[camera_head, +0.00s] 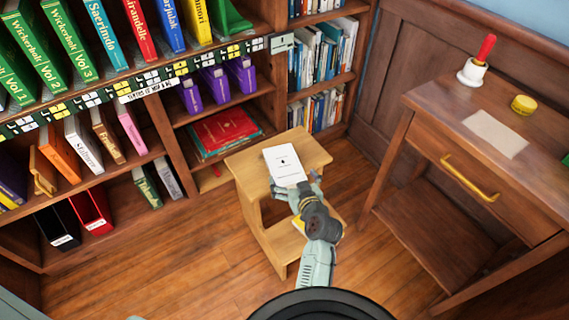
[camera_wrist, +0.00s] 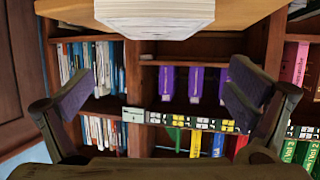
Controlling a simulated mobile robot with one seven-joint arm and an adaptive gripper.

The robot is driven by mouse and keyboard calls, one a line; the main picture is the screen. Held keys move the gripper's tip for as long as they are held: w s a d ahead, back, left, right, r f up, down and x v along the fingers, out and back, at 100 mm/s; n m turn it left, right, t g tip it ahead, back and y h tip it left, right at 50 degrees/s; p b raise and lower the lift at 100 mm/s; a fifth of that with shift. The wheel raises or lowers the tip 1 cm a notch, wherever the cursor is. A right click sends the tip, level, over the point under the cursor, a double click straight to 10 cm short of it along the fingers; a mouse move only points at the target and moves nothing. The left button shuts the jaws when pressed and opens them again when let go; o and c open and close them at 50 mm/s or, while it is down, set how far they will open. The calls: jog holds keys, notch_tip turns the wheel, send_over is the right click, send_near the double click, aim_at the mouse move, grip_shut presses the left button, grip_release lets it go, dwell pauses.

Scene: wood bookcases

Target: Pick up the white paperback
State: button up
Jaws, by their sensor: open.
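The white paperback (camera_head: 284,165) lies flat on top of a small wooden step stool (camera_head: 247,166), with its cover facing up. My gripper (camera_head: 296,186) is at the near edge of the book in the head view. In the wrist view, the book (camera_wrist: 155,18) shows its page edges at the top of the picture. My gripper's two fingers (camera_wrist: 160,95) are spread wide apart there, with nothing between them. The book lies beyond the fingertips, and I see no contact with it in the wrist view.
Bookcases with several books stand behind and left of the stool. Red books (camera_head: 222,130) lie on a low shelf. A wooden desk (camera_head: 440,106) at the right holds a bell (camera_head: 473,73), a yellow tin (camera_head: 524,105) and a paper sheet (camera_head: 496,134). Floor (camera_head: 190,250) left of the stool is clear.

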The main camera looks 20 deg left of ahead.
aim_at(285, 165)
jog(key=w+a+f, duration=0.1)
jog(key=w+f, duration=0.1)
jog(key=f, duration=0.1)
jog(key=shift+w+a+p, duration=0.25)
jog(key=shift+a+p, duration=0.1)
jog(key=shift+p+x, duration=0.3)
jog(key=shift+x, duration=0.7)
jog(key=shift+p+x, duration=0.55)
jog(key=shift+x, duration=1.75)
jog(key=shift+w+d+r, duration=0.15)
jog(key=shift+d, duration=0.05)
jog(key=shift+c, duration=0.6)
jog(key=c, duration=1.1)
